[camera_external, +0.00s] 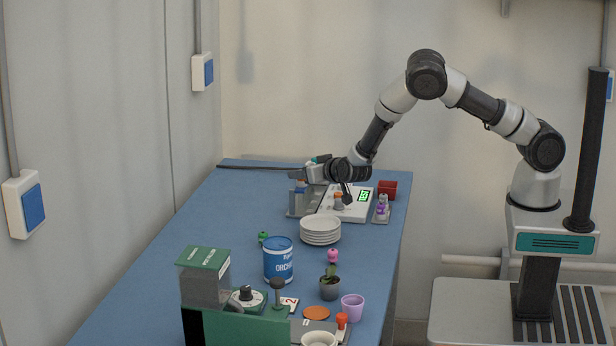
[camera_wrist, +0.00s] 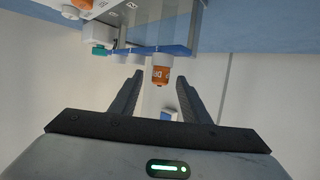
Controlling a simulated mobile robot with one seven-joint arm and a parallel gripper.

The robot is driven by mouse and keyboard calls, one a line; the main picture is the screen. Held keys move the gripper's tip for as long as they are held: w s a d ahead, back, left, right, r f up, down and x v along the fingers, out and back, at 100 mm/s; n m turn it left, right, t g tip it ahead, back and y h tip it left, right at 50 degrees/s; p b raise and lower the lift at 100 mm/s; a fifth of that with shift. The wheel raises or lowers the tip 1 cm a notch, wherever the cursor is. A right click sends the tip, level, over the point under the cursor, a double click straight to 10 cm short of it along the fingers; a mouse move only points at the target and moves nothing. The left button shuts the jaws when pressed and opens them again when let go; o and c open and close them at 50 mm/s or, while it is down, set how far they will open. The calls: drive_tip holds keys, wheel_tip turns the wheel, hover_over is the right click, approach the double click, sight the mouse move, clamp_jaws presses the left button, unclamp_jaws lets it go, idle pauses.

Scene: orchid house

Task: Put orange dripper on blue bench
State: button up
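The orange dripper (camera_wrist: 161,73) shows in the wrist view as a small bottle with an orange label and a pale end. It appears upside down, against a grey rack with a blue edge (camera_wrist: 165,49). My gripper (camera_wrist: 160,76) is open, with one finger on each side of the dripper in the picture and a gap to both; I cannot tell its depth. In the external view my gripper (camera_external: 308,173) is level over the grey rack (camera_external: 303,200) at the far end of the blue bench (camera_external: 215,225). I cannot pick out the dripper there for sure.
A white device with a green display (camera_external: 350,206), a red box (camera_external: 387,189) and a small grey tray (camera_external: 381,214) stand right of the rack. White plates (camera_external: 320,232), a blue tin (camera_external: 279,262), pots and a green machine (camera_external: 205,275) are nearer. The bench's left side is clear.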

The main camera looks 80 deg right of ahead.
clamp_jaws()
drive_tip(key=shift+r, duration=0.1)
